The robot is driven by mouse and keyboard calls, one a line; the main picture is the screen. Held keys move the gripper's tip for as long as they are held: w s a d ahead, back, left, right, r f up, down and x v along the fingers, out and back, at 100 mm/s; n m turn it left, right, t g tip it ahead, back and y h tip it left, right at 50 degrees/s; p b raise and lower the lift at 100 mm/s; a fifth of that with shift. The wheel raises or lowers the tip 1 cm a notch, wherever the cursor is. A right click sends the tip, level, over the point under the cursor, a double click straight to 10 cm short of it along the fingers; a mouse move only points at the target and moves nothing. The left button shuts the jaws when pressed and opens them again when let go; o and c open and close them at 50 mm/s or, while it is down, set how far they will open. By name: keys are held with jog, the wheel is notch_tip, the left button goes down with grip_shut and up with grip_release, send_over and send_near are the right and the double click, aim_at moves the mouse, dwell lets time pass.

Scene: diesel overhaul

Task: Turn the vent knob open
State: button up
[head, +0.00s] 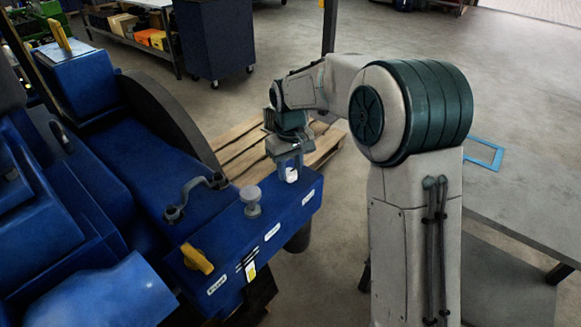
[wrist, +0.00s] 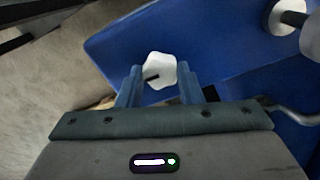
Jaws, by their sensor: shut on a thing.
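The vent knob is a white, lobed knob with a dark pointer line, seen between my fingers in the wrist view (wrist: 160,71). In the head view it shows as a small bright white spot (head: 291,174) at the right end of the blue engine panel (head: 270,230). My gripper (head: 289,165) points down over this end of the panel. In the wrist view its two blue-grey fingers (wrist: 160,82) stand on either side of the knob and are shut on it. The pointer line runs roughly sideways, toward the left finger.
A grey round knob (head: 251,200) stands on the panel left of my gripper, with a grey crank handle (head: 195,193) beyond it. A yellow lever (head: 196,258) sits at the near left. A wooden pallet (head: 240,143) lies on the floor behind. A grey table (head: 525,215) stands at right.

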aim_at(290, 172)
dwell(0.3)
jog(key=o, duration=1)
notch_tip(290, 172, up, 14)
jog(key=shift+f+b, duration=0.1)
jog(key=shift+b, duration=0.2)
